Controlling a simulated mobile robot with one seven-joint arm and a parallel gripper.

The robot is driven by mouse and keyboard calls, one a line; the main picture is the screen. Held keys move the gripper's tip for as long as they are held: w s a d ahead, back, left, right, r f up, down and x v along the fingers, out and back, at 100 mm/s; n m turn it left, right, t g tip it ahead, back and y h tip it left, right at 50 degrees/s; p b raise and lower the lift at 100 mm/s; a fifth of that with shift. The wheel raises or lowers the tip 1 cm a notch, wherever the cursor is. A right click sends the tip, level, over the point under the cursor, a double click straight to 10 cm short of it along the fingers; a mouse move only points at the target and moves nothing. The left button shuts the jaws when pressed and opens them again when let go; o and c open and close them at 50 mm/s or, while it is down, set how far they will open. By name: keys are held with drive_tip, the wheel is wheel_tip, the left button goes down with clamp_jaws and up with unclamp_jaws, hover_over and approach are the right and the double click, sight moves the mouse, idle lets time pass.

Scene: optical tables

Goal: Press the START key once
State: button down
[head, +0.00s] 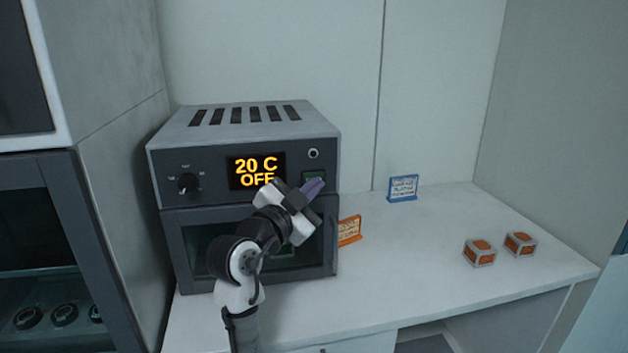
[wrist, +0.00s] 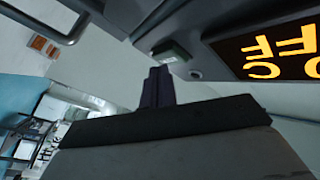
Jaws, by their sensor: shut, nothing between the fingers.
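The oven-like device (head: 245,125) stands on the white bench, its display (head: 256,171) reading "20 C OFF". A green key (head: 314,177) sits right of the display, partly covered by my gripper; its label cannot be read. My gripper (head: 314,187) is shut and empty, its purple fingertips at the lower edge of the key in the head view. In the wrist view the green key (wrist: 171,50) shows just beyond the shut fingertips (wrist: 158,72), with the display (wrist: 280,45) to its right. Whether the fingertips touch the key cannot be told.
A knob (head: 188,183) is left of the display, and a door with a handle is below. An orange sign (head: 349,231) and a blue sign (head: 403,188) stand to the right. Two orange-topped blocks (head: 479,253) (head: 520,244) sit farther right. The bench between is clear.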

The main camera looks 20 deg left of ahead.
drive_tip(key=shift+w+a, duration=0.25)
drive_tip(key=shift+w, duration=0.05)
idle(0.5)
drive_tip(key=shift+s, duration=0.1)
drive_tip(key=shift+s+d+b, duration=0.45)
drive_tip(key=shift+s, duration=0.15)
drive_tip(key=shift+s+d+b, duration=0.2)
drive_tip(key=shift+s+d, duration=0.5)
drive_tip(key=shift+s, duration=0.35)
drive_tip(key=shift+s+d+b, duration=0.2)
drive_tip(key=shift+s+d, duration=0.5)
drive_tip(key=shift+s, duration=0.3)
